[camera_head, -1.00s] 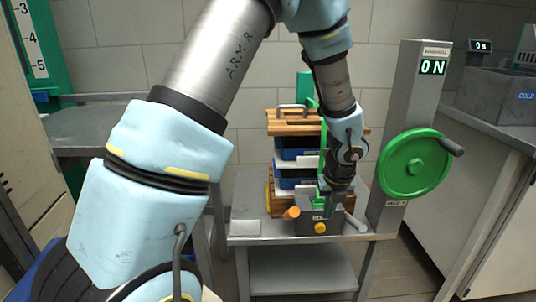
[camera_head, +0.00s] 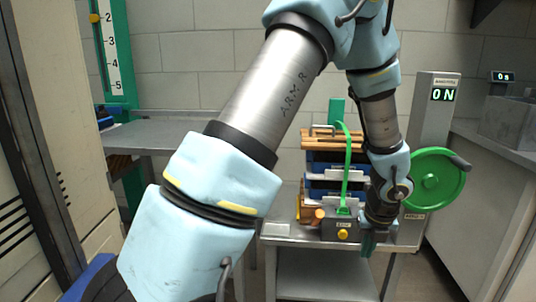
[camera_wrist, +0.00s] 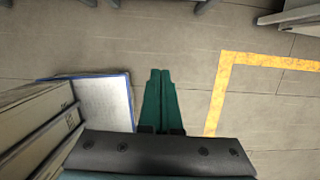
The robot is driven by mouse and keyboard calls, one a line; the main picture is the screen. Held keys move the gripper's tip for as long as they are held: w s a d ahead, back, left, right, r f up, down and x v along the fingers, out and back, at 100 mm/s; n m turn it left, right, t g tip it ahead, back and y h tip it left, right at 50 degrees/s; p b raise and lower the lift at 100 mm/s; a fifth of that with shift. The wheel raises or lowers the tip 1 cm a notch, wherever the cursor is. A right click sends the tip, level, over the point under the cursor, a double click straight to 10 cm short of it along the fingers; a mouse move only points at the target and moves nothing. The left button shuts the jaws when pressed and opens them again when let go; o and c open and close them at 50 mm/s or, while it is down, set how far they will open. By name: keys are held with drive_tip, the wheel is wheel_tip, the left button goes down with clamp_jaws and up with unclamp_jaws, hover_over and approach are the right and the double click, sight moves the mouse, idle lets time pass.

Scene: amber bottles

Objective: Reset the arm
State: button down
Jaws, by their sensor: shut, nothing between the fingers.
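My gripper (camera_head: 372,250) hangs at the end of my arm, pointing down, at the right front of the small metal table. It is right of the dark box with the yellow knob (camera_head: 343,233) and apart from it. In the wrist view its two green fingers (camera_wrist: 160,75) lie together with nothing between them, above a tiled floor. My arm reaches across the middle of the head view, bent at a high elbow.
A stack of blue trays (camera_head: 322,182) with a wooden top (camera_head: 330,141) and a green strap (camera_head: 347,170) stands on the table (camera_head: 285,230). A green wheel (camera_head: 437,180) on a post is close right of my arm. Yellow floor tape (camera_wrist: 222,85) shows.

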drive_tip(key=w+a+r+n+p, duration=0.2)
drive_tip(key=a+r+n, duration=0.3)
drive_tip(key=a+n, duration=0.3)
drive_tip(key=w+a+r+n+p, duration=0.1)
drive_tip(key=a+r+n+p, duration=0.1)
drive_tip(key=a+r+n, duration=0.55)
drive_tip(key=s+a+r+n+p, duration=0.2)
drive_tip(key=a+r+n, duration=0.1)
drive_tip(key=a+n, duration=0.5)
drive_tip(key=s+a+r+n+g+p, duration=0.1)
drive_tip(key=s+a+r+n+p, duration=0.1)
drive_tip(key=a+n, duration=0.6)
wheel_tip(320, 180, up, 2)
drive_tip(key=s+n, duration=0.1)
drive_tip(key=n, duration=0.4)
drive_tip(key=shift+s+p, duration=0.3)
drive_tip(key=shift+s, duration=0.05)
